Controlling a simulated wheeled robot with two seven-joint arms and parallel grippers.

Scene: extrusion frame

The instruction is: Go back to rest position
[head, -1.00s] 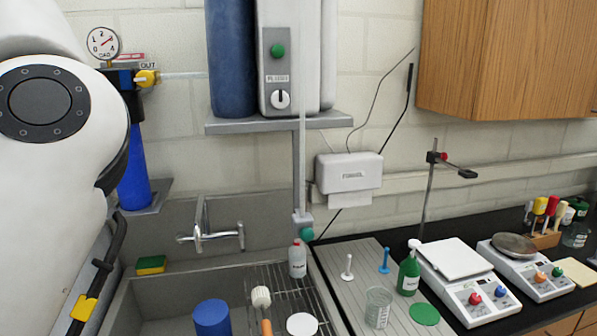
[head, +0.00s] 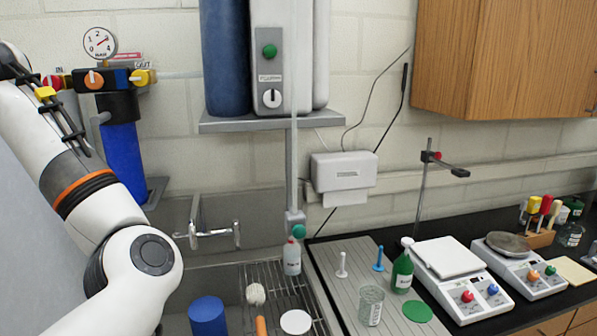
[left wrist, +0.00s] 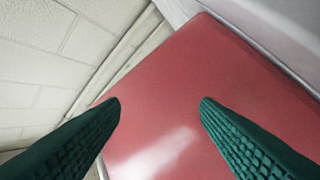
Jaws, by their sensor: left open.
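My left arm enters the head view from the left, folded with a joint low in front of the sink. Its gripper is outside the head view. In the left wrist view my left gripper (left wrist: 160,105) is open, its two green ridged fingers well apart. Nothing is between the fingers. Behind them is a large smooth red surface (left wrist: 165,70), with a pale block wall (left wrist: 50,60) to its left. I cannot tell how far the red surface is from the fingertips. My right gripper is in neither view.
A filter with valves and a gauge (head: 100,42) hangs behind my left arm. The sink holds a blue cylinder (head: 208,316) and a brush (head: 256,296). Bottles, a beaker (head: 371,305) and two balances (head: 450,280) stand on the right counter. A wood cabinet (head: 500,60) hangs above.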

